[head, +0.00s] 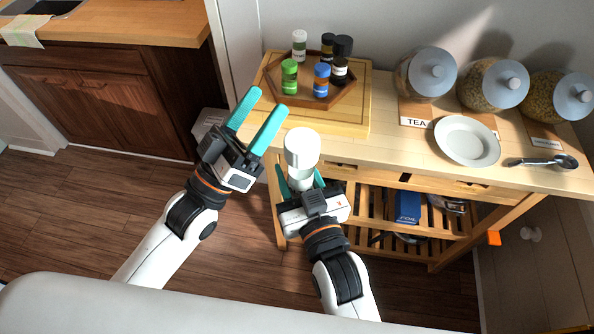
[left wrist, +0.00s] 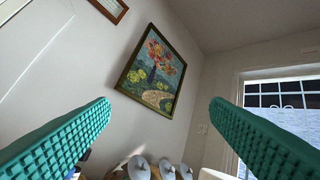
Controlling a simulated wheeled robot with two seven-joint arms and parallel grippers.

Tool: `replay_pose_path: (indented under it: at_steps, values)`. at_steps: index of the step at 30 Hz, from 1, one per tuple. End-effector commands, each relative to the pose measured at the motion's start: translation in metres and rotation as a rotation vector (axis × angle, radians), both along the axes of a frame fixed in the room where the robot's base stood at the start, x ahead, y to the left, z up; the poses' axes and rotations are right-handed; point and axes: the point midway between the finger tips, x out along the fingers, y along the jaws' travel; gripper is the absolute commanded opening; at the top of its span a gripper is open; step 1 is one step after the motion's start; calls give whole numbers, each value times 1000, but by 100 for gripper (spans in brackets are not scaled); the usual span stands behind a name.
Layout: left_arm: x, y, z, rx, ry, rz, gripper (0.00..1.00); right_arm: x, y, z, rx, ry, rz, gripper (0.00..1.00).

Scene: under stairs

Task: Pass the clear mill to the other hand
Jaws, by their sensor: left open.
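The clear mill (head: 302,148), with a white rounded top and a pale lower body, stands out in front of the wooden table's front edge in the head view. My right gripper (head: 301,180) is shut on its lower part, with a teal finger on each side. The lower end of the mill is partly hidden by the gripper. My left gripper (head: 266,102) is open and empty, to the left of the mill and apart from it. In the left wrist view, the left gripper's fingers (left wrist: 160,108) stand wide apart with nothing between them.
The wooden table (head: 385,150) carries a hexagonal tray (head: 310,100) of several bottles on a board (head: 362,100), lidded jars (head: 432,72), a white plate (head: 467,140) and a metal scoop (head: 545,161). A dark cabinet (head: 110,95) stands left.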

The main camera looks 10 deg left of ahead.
Motion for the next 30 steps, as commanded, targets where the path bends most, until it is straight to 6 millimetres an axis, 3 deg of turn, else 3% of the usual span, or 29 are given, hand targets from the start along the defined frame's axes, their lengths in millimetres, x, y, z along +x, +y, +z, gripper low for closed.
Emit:
replay_pose_path:
  at_steps: [1, 8, 16, 23, 30]
  values:
    - [10, 5, -19, 13, 30, 25, 71, 0, 0, 1, 1, -2, 0, 14]
    - [48, 17, -101, 129, 187, 135, 71, 0, 0, 1, 1, -2, 0, 14]
    - [72, 43, -239, 321, 445, 267, 71, 0, 0, 1, 1, -2, 0, 14]
    - [58, 70, -362, 498, 681, 339, 71, 0, 0, 1, 1, -2, 0, 14]
    - [8, 94, -481, 682, 931, 363, 71, 0, 0, 1, 1, -2, 0, 14]
